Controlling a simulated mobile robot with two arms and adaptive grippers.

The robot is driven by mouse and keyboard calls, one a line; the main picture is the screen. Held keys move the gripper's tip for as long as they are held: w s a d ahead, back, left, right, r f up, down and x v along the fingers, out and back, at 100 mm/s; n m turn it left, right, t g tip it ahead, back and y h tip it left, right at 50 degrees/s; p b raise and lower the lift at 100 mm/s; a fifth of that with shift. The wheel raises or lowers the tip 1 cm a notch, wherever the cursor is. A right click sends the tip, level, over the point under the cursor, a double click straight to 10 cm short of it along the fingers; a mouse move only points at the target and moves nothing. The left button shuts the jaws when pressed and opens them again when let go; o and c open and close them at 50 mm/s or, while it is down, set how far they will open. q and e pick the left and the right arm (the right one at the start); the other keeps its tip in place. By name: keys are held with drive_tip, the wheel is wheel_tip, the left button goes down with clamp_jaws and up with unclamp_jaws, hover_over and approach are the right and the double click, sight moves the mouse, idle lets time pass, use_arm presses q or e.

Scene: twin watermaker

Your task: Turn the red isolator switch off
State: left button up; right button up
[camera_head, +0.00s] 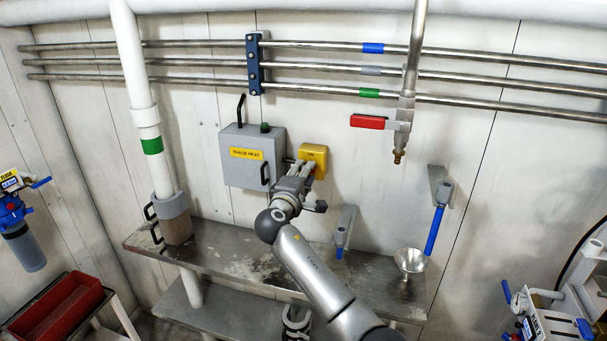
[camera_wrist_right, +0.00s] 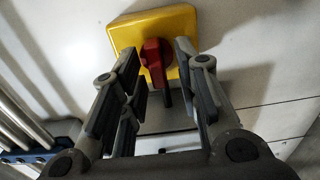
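The red isolator switch (camera_wrist_right: 154,58) is a rotary knob on a yellow box (camera_wrist_right: 122,33) fixed to the wall. In the head view the yellow box (camera_head: 314,154) sits just right of the grey trace heat cabinet (camera_head: 236,170), and my gripper hides the knob. My right gripper (camera_head: 302,170) is right in front of the box. In the right wrist view the gripper (camera_wrist_right: 158,72) is open, with one finger on each side of the knob. Gaps show between knob and fingers, and I see no clear contact. The knob's grip points roughly downward in that view. My left gripper is not in view.
A metal shelf (camera_head: 215,243) runs below, with a funnel (camera_head: 409,261) at its right. Steel pipes (camera_head: 320,66) cross the wall above. A red-handled valve (camera_head: 368,122) and a blue lever (camera_head: 435,231) are to the right. The cabinet stands close left of my gripper.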

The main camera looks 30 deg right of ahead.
idle(0.3)
drive_tip(key=v, duration=1.2)
